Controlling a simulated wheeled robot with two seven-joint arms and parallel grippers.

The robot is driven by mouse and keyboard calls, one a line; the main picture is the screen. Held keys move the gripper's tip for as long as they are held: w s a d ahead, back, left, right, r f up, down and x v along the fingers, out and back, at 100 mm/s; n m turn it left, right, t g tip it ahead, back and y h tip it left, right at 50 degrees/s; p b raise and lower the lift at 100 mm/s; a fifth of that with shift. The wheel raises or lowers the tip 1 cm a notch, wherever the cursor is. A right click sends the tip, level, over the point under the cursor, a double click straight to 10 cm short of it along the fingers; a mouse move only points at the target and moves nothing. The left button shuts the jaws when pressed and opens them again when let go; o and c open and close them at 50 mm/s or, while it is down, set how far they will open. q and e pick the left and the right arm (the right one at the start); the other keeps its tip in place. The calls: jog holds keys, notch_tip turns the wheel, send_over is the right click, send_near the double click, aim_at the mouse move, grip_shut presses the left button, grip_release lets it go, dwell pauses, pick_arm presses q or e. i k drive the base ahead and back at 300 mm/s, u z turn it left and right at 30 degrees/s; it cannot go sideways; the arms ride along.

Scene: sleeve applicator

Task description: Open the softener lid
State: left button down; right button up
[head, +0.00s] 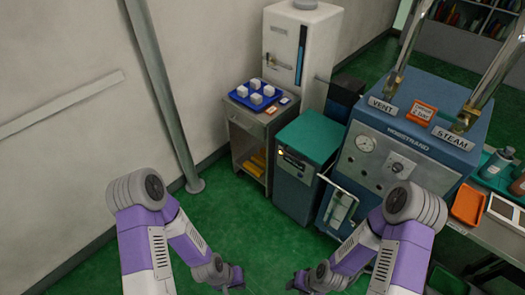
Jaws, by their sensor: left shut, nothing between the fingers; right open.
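A low dark blue-grey cabinet (295,192) stands on the floor near the middle of the head view. Its flat teal lid (312,136) lies closed on top; I take this for the softener, though no readable label confirms it. My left gripper (235,281) is low at the bottom of the view, shut and empty, in front of the cabinet and left of it. My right gripper (295,284) is open and empty at the bottom, also in front of the cabinet. Both are well apart from the lid.
A large blue machine (395,150) with VENT and STEAM signs stands right of the cabinet. A small side table (245,160) with a blue tray (238,97) of white cubes is to its left. A white fridge-like unit (318,30) stands behind. Green floor (240,235) in front is clear.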

aim_at(314, 136)
jog(key=z, duration=0.3)
jog(key=i, duration=1.1)
jog(key=z, duration=0.8)
